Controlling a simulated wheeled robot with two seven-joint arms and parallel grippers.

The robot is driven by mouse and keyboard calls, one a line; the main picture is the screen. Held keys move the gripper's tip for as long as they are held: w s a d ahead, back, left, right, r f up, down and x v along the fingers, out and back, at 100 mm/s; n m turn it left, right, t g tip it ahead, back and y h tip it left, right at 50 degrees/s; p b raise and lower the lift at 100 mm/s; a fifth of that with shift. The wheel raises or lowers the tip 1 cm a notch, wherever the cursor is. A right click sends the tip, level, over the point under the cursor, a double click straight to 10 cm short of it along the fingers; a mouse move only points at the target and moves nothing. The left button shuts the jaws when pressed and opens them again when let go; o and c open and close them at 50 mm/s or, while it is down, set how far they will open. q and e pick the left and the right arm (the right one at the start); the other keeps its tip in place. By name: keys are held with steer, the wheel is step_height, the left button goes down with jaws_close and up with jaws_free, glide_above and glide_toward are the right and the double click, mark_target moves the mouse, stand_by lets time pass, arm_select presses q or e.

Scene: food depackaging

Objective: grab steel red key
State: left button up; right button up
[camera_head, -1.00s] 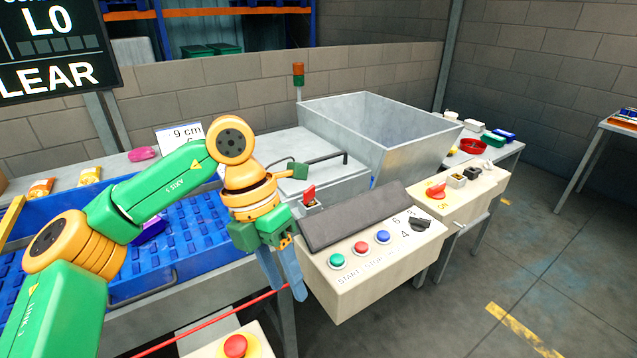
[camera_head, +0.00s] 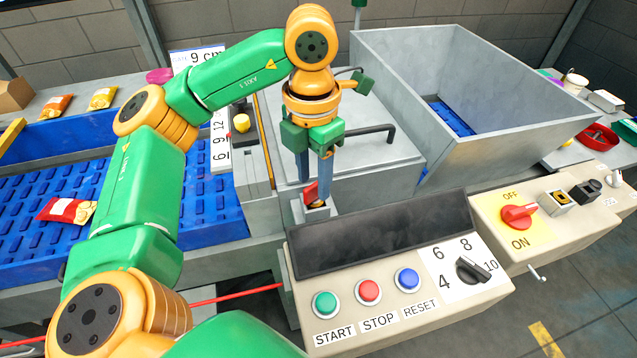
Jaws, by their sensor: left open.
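The steel red key (camera_head: 311,193) has a red handle and stands in a small grey metal housing (camera_head: 316,212) behind the control panel. My left gripper (camera_head: 315,190) points down directly over the housing. Its two blue-grey fingers are open, one on each side of the red key. I cannot tell whether either finger touches it. My right gripper is not in view.
The control panel (camera_head: 380,290) with green, red and blue buttons and a dial stands in front of the key. A grey hopper (camera_head: 480,100) rises at the right. A closed metal lid with a bar handle (camera_head: 378,133) lies behind. A blue conveyor (camera_head: 215,215) is at the left.

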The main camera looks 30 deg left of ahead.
mark_target(315, 183)
arm_select(q)
steer(key=f, duration=0.2)
steer(key=shift+a+f, duration=0.2)
steer(key=shift+f, duration=0.1)
steer(key=shift+w+f, duration=0.25)
steer(key=shift+w, duration=0.15)
steer(key=shift+s+d+r, duration=0.1)
steer(key=shift+s, duration=0.05)
jaws_close()
steer(key=shift+r, duration=0.1)
